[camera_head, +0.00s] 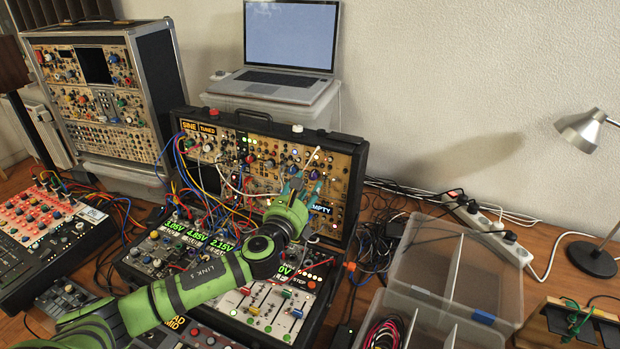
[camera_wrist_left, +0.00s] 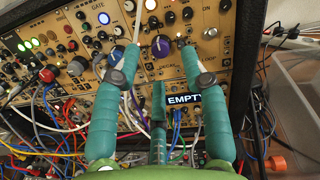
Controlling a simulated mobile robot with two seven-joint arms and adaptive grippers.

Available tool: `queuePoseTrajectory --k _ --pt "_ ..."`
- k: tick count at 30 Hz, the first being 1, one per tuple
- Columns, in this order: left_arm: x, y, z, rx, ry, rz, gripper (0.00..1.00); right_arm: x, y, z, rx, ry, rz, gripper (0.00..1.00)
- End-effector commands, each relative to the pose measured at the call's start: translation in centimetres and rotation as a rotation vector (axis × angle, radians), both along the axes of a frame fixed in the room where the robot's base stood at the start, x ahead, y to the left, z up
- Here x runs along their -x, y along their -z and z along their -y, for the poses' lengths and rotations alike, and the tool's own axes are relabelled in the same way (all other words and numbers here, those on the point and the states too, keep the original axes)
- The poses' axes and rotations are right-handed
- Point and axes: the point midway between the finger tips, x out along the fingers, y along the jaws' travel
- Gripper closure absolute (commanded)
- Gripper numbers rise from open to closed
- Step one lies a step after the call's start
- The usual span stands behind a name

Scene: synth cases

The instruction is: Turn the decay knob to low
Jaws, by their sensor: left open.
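A case of tan synth modules (camera_head: 345,165) stands open on the table, its upright panel full of knobs. In the left wrist view the gripper (camera_wrist_left: 160,50) is open. I cannot tell whether the fingers touch the panel. My right gripper is out of view.
Patch cables (camera_head: 190,185) hang over the panel's left part. A lit "EMPTY" display (camera_wrist_left: 184,98) sits below the fingertips. A laptop (camera_head: 290,45) stands behind the case. A clear divided box (camera_head: 440,275), a power strip (camera_head: 485,225) and a lamp (camera_head: 590,260) are at right.

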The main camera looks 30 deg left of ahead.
Motion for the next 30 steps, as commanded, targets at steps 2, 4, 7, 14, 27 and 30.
queuePoseTrajectory --k 2,4,7,14,27,30 --pt "-1.1 -0.2 -0.1 0.001 0.0 0.001 0.56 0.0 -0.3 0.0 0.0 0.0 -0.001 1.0" --pt "-1.8 -0.1 -0.2 0.001 0.0 0.0 0.56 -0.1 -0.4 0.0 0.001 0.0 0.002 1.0" --pt "-2.5 0.0 -0.3 0.001 0.0 -0.001 0.56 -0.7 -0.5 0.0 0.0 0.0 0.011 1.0" --pt "-2.9 0.0 -0.3 0.0 0.001 -0.001 0.56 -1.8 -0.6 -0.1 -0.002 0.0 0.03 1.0" --pt "-2.8 0.1 -0.3 0.001 0.001 -0.002 1.0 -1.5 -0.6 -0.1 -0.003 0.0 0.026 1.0" --pt "-2.8 0.1 -0.2 0.009 0.0 -0.001 1.0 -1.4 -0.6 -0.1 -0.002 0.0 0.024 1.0"
